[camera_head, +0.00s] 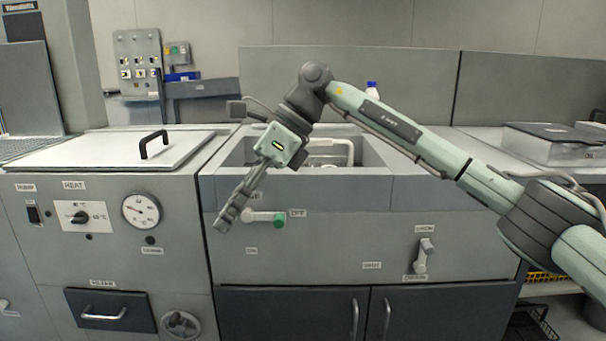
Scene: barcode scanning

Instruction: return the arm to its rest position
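My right arm comes in from the right and bends over the sink unit. Its gripper (225,220) points down and to the left, in front of the unit's front panel, just left of a lever with a green knob (279,221). The gripper shows edge-on, so the gap between its fingers is hidden. No held object shows at its tips. My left arm and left gripper are not in view.
A heater unit with a lid (110,150) and a dial (141,210) stands at left. A grey box (556,143) sits on the right counter.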

